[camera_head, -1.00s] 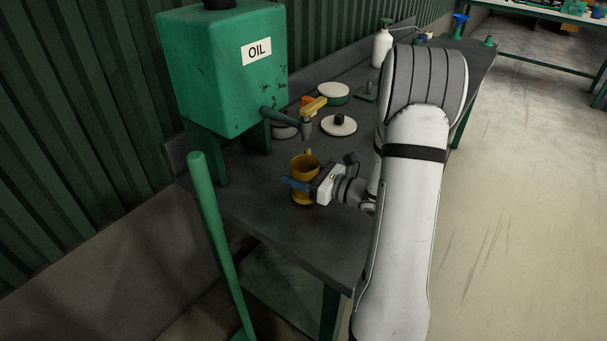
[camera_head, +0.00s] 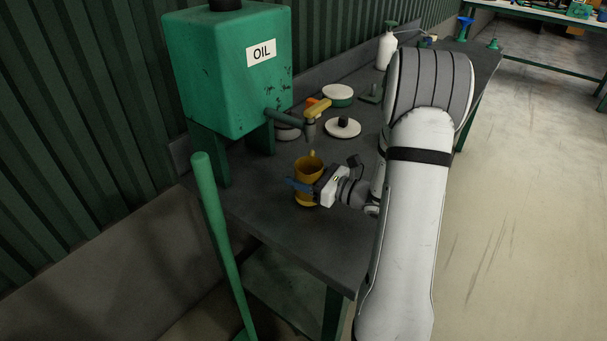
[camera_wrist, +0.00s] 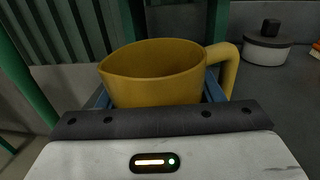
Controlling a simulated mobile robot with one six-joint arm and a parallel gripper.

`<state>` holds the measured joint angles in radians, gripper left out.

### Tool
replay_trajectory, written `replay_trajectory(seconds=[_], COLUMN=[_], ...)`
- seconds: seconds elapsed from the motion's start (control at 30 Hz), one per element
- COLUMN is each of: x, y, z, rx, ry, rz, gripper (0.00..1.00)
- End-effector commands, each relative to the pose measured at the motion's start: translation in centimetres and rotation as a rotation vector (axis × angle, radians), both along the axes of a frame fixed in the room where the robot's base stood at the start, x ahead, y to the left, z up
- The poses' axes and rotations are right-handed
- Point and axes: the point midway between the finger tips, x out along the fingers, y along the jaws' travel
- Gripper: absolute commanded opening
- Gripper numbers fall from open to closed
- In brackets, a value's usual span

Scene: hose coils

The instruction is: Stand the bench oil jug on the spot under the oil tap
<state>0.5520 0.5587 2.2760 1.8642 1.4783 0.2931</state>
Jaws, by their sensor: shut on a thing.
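The yellow oil jug (camera_head: 308,168) is upright at the near part of the bench, with its open mouth up. My gripper (camera_head: 300,185) is shut around its body from the right, with blue fingers on it. In the wrist view the jug (camera_wrist: 155,75) fills the middle, its handle at the right, and it looks empty inside. The green oil tank (camera_head: 228,75) stands at the back left. I cannot tell whether the jug touches the bench. The marked spot is not visible.
A lidded pot or disc with a black knob (camera_head: 343,127) and a white-topped green tin (camera_head: 338,95) sit behind the tap. A white bottle (camera_head: 387,50) stands farther back. A green pole (camera_head: 220,240) rises before the bench. The bench front (camera_head: 300,240) is bare.

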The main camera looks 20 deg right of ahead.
Motion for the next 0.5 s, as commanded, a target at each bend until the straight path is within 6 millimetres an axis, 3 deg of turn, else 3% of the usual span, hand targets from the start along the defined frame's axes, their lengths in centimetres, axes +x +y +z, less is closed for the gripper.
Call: replay_trajectory(seconds=[0.5], x=[0.01], y=[-0.01], z=[-0.6], rx=[0.001], ry=[-0.001], rz=[0.0], gripper=[0.35])
